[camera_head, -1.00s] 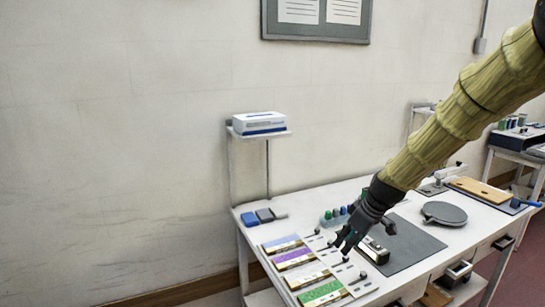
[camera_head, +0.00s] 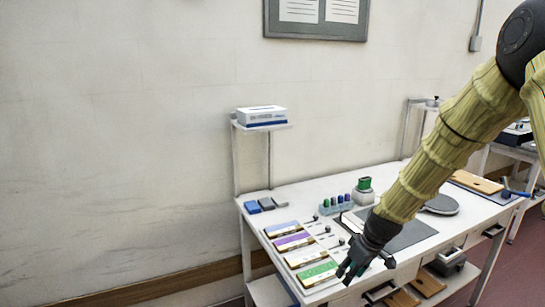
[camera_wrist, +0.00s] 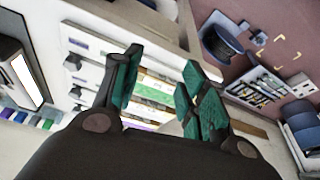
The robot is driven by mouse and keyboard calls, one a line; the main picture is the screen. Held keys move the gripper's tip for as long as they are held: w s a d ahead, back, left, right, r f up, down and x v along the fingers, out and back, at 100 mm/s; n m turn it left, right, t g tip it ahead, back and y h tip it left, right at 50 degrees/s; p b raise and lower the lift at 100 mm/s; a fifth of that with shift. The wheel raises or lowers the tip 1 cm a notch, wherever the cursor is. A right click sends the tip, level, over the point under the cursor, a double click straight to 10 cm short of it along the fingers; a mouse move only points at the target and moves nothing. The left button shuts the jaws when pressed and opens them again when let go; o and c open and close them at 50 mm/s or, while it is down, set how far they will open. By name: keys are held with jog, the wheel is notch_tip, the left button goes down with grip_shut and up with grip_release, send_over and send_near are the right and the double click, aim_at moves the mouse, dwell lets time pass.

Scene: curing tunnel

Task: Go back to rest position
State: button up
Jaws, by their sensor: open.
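My gripper (camera_head: 352,270) is open and empty, at the front edge of the white workbench (camera_head: 385,178), just right of a green-marked panel (camera_head: 318,274). In the wrist view its two green-padded fingers (camera_wrist: 160,92) stand apart with nothing held between them. Behind them lie the bench panels, among them the green one (camera_wrist: 152,80). My arm, in a yellowish sleeve, comes down from the upper right and hides part of the bench.
A purple-marked panel (camera_head: 294,242) and others lie in a row on the left bench. A rack of small bottles (camera_head: 337,205), a grey mat (camera_head: 408,238) and a round grey disc (camera_head: 441,205) stand beyond. A white box (camera_head: 262,115) sits on a shelf above. The wall side at left is clear.

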jog(key=s+f+m+g+h, duration=0.2)
jog(key=s+f+m, duration=0.2)
jog(key=s+f, duration=1.8)
jog(key=s+f+m, duration=0.1)
jog(key=s+f, duration=0.2)
jog(key=s, duration=0.4)
jog(key=s+f+m, duration=0.1)
jog(key=s+f, duration=0.2)
jog(key=s, duration=0.4)
jog(key=s+f+m+g, duration=0.1)
jog(key=s+f, duration=0.2)
jog(key=s, duration=0.4)
jog(key=shift+s+a+f+m, duration=0.2)
jog(key=shift+a+f+m, duration=0.05)
jog(key=shift+m, duration=0.05)
jog(key=shift+d, duration=0.1)
